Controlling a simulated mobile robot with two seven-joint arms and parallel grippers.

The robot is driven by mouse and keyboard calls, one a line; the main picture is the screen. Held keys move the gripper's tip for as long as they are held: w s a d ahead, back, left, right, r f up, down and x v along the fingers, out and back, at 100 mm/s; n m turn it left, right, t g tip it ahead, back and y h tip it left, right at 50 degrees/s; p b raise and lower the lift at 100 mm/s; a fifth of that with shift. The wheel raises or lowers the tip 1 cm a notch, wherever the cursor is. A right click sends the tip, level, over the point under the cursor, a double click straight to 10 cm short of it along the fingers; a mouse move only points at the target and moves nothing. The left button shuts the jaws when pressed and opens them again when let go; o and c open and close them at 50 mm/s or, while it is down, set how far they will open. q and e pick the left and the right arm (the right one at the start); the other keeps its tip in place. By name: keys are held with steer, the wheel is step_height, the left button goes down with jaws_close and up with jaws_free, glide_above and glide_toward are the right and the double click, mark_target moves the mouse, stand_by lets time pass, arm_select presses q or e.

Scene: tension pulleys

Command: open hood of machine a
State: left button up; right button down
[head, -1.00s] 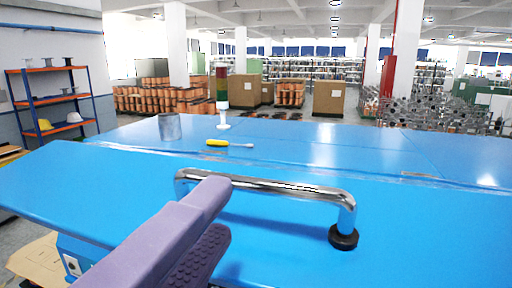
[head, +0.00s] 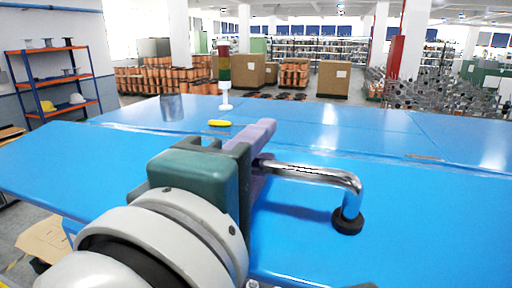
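The hood of machine a is a broad blue panel (head: 420,205) across the head view, lying nearly flat. A shiny curved metal handle (head: 315,173) with a dark round foot stands on it. My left gripper (head: 262,140), with purple fingers and a green body, is at the left part of the handle. The bar's left end is hidden behind the fingers and gripper body. I cannot tell whether the fingers are closed on the bar. My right gripper is not in view.
On the blue surface behind the handle are a grey cylinder (head: 172,107), a yellow-handled tool (head: 219,123) and a signal light (head: 224,75). A shelf rack (head: 38,85) stands at the left. Cartons and shelving are far back. The hood's right side is clear.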

arm_select(q)
jaws_close()
steer(key=shift+f, duration=0.1)
stand_by(1.2)
